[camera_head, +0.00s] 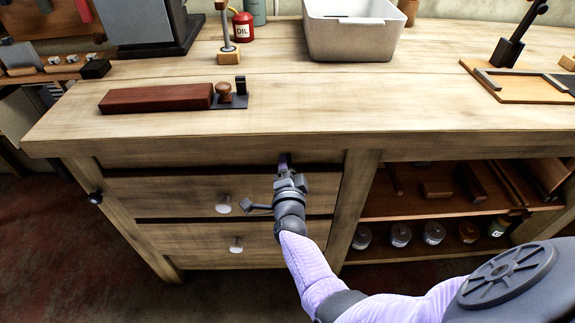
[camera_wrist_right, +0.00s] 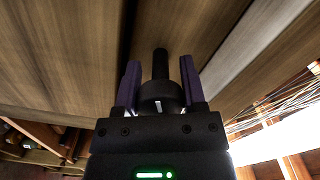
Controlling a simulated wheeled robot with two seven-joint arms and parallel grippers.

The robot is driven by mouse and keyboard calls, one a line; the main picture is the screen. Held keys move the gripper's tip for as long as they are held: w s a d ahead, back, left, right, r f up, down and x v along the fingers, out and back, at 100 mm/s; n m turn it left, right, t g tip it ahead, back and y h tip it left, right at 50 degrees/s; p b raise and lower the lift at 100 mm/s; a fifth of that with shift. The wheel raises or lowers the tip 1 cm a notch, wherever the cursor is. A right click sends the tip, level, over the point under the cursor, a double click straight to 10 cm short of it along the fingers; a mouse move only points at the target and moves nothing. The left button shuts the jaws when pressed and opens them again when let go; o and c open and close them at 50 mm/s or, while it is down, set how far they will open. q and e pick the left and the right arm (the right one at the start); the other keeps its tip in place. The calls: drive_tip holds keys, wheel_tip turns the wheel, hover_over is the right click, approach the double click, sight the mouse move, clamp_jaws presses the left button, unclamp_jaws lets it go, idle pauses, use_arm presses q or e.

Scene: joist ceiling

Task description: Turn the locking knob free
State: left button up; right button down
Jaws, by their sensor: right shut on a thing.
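The locking knob (camera_wrist_right: 161,92) is a dark round piece with a narrower dark stem, in the middle of the right wrist view. My right gripper (camera_head: 284,165) is at the top of the drawer front, under the bench top's front edge. In the right wrist view the purple fingers of this gripper (camera_wrist_right: 160,82) stand on either side of the knob and are shut on it. In the head view the gripper hides the knob. How far the knob is turned cannot be told. My left gripper is not in view.
The wooden bench (camera_head: 330,112) has drawers with pale knobs (camera_head: 223,204) below my right gripper. Open shelves (camera_head: 415,208) with jars and wood pieces lie to the right. A grey bin (camera_head: 350,38) and a reddish wood block (camera_head: 155,98) rest on the top.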

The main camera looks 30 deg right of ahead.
drive_tip(key=n, duration=0.3)
drive_tip(key=shift+f+n+p, duration=0.1)
drive_tip(key=shift+n+p, duration=0.2)
drive_tip(key=shift+n, duration=0.1)
drive_tip(key=n, duration=0.8)
drive_tip(key=shift+s+f+p, duration=0.1)
drive_tip(key=shift+p, duration=0.3)
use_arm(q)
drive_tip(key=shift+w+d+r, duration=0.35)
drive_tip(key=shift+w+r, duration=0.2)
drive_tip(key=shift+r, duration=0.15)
use_arm(e)
drive_tip(key=shift+n, duration=0.5)
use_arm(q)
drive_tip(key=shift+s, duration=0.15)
use_arm(e)
drive_tip(key=shift+c, duration=1.5)
unclamp_jaws()
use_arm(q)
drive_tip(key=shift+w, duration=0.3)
use_arm(e)
drive_tip(key=shift+o, duration=0.5)
drive_tip(key=shift+d, duration=0.1)
